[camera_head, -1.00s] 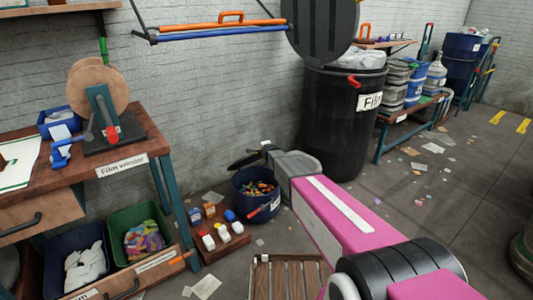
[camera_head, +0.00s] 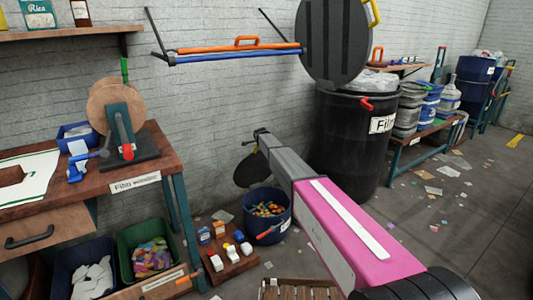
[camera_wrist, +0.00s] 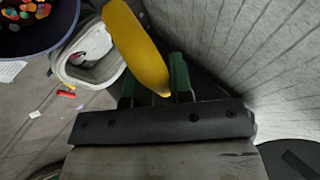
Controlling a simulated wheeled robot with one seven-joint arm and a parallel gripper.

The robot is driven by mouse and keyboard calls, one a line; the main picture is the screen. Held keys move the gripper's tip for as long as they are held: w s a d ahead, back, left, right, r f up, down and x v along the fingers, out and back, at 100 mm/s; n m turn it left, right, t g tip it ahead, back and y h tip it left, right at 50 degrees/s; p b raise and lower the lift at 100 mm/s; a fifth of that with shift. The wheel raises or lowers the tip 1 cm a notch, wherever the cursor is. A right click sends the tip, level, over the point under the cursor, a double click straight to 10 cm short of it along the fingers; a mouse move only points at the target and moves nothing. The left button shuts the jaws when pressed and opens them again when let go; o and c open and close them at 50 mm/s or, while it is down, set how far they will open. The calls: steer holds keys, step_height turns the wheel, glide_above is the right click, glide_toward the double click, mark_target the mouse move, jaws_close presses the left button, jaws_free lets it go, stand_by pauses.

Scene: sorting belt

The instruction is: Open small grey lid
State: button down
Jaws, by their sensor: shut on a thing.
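The small grey lid (camera_head: 251,169) is a dark round disc. In the head view it stands tilted up, just behind and above the dark blue bucket of coloured bits (camera_head: 279,202). My gripper (camera_head: 260,134) is at the lid's upper right edge, at the end of my grey wrist. In the wrist view my gripper (camera_wrist: 158,92) is shut on a curved yellow handle (camera_wrist: 137,45) between its green fingers. The join between handle and lid is hidden. The bucket also shows at the wrist view's upper left.
A tall black bin (camera_head: 350,145) stands right of my arm, its large dark lid (camera_head: 329,42) raised above it. The winder bench (camera_head: 100,193) is at left. Small bottles stand on a low wooden board (camera_head: 230,266). A white pail (camera_wrist: 92,62) shows in the wrist view.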

steer(key=shift+w+a+r, duration=0.25)
steer(key=shift+w+a, duration=0.45)
steer(key=shift+w, duration=0.25)
steer(key=c, duration=1)
jaws_free()
steer(key=shift+s, duration=0.15)
steer(key=v, duration=1)
steer(key=shift+s+d+r, duration=0.1)
steer(key=shift+s+r, duration=0.1)
steer(key=shift+r, duration=0.1)
